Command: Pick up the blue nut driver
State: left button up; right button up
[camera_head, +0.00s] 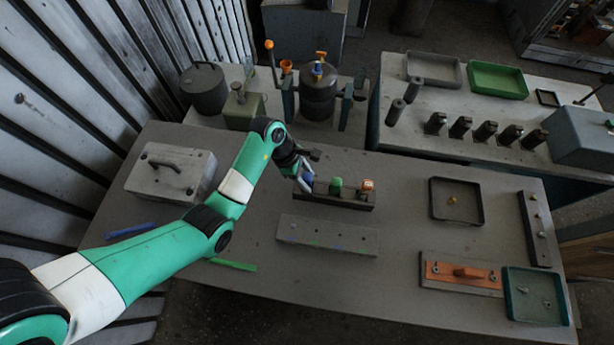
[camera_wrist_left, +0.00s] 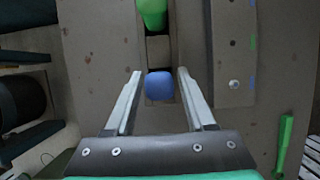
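The blue nut driver (camera_head: 306,184) stands in the left end of a dark rack (camera_head: 346,204) on the near table. Its blue top also shows in the left wrist view (camera_wrist_left: 159,86). My left gripper (camera_wrist_left: 160,74) is open, with one finger on each side of the blue top and a small gap at both sides. In the head view the left gripper (camera_head: 301,178) partly hides the driver, and its shaft is hidden. My right gripper is in neither view.
A green-handled (camera_head: 336,186) and an orange-handled (camera_head: 367,186) driver stand in the same rack, right of the blue one. A grey block with holes (camera_head: 327,236) lies in front. A grey case (camera_head: 171,174) stands left. An open dark tray (camera_head: 456,217) lies right.

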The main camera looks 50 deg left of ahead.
pick_arm(q)
grip_shut()
jog(key=shift+r, duration=0.1)
notch_tip(320, 180, up, 10)
jog(key=shift+f+p, duration=0.1)
jog(key=shift+p, duration=1)
jog(key=shift+c, duration=2.1)
grip_release()
grip_shut()
